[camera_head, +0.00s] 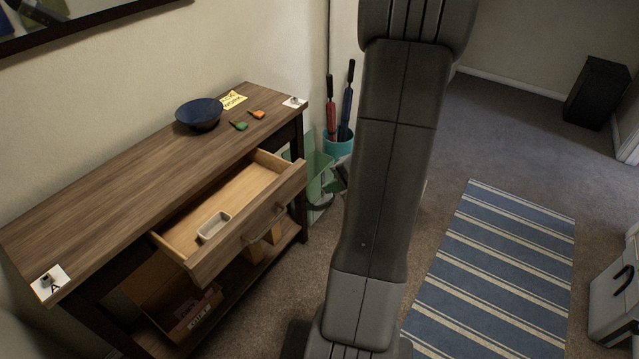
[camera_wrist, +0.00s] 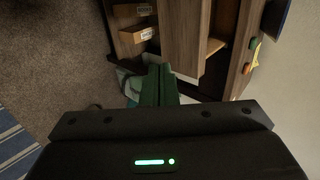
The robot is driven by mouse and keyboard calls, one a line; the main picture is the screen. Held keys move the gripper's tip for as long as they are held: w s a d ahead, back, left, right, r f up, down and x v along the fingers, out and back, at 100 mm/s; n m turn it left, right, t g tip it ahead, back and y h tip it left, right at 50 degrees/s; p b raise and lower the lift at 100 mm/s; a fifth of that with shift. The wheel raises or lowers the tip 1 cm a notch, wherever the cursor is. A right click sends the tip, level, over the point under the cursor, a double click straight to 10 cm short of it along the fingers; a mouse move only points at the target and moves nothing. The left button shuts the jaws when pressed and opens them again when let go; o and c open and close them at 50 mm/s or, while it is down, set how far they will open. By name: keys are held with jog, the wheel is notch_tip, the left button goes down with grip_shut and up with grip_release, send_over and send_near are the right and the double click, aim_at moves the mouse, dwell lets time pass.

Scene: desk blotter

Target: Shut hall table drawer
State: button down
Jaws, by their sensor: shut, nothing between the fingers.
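The wooden hall table (camera_head: 130,190) stands against the wall at the left of the head view. Its drawer (camera_head: 246,228) is pulled well out, with a small pale tray (camera_head: 213,226) inside. In the wrist view the drawer front (camera_wrist: 183,38) is a brown panel just beyond my fingers, with part of the open drawer to its right. My gripper (camera_wrist: 159,72) is shut and empty, its green fingers pointing toward the drawer's end. A small gap seems to lie between them, but contact is hard to judge. In the head view my arm hides most of the gripper.
A dark blue bowl (camera_head: 200,114), a yellow note (camera_head: 233,100) and small orange and green items lie on the tabletop. A teal umbrella holder (camera_head: 339,146) stands beyond the table. Boxes sit on the lower shelf. A striped rug (camera_head: 500,270) lies right, with open carpet between.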

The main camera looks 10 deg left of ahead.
aim_at(292, 190)
jog(key=shift+w+a+r+x, duration=0.1)
jog(key=shift+a+r+x, duration=0.25)
jog(key=shift+x, duration=1.55)
jog(key=shift+w+a+r+x, duration=0.15)
jog(key=shift+a+r+x, duration=0.15)
jog(key=shift+x, duration=1.6)
jog(key=shift+w+a+r+x, duration=0.1)
jog(key=shift+a+r+x, duration=0.2)
jog(key=shift+x, duration=1.6)
jog(key=w+a, duration=0.2)
jog(key=a, duration=0.3)
jog(key=w+a, duration=0.2)
jog(key=a, duration=0.4)
jog(key=w+a, duration=0.3)
jog(key=a, duration=0.2)
jog(key=shift+a+r, duration=0.1)
jog(key=shift+a, duration=0.4)
jog(key=shift+w+r, duration=0.1)
jog(key=shift+r, duration=0.05)
jog(key=shift+b, duration=0.3)
